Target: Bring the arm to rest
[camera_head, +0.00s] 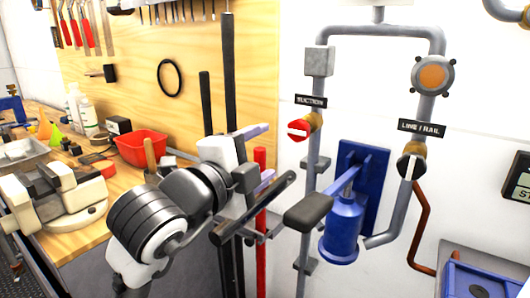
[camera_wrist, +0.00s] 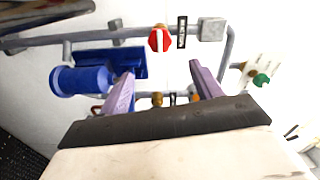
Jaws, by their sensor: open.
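My arm (camera_head: 145,220) reaches up from the lower middle of the head view, bent at a dark ribbed joint. My gripper (camera_head: 262,155) is in front of the white wall, left of the red valve handle (camera_head: 298,130) in the picture. Its two purple fingers are apart, with nothing held between them. The wrist view shows my gripper (camera_wrist: 161,78) open, with wall and pipework behind the gap. The red valve handle (camera_wrist: 159,39) appears beyond the fingertips there. I cannot tell the exact distance from the fingers to the pipes.
Grey pipes carry a "SUCTION" label (camera_head: 311,101) and a "LUBE / RAIL" label (camera_head: 407,128). A blue pump (camera_head: 343,225) stands out from the wall. At left, a workbench holds a red bin (camera_head: 142,148) and a vise (camera_head: 55,195). A red pole (camera_head: 260,235) stands near my arm.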

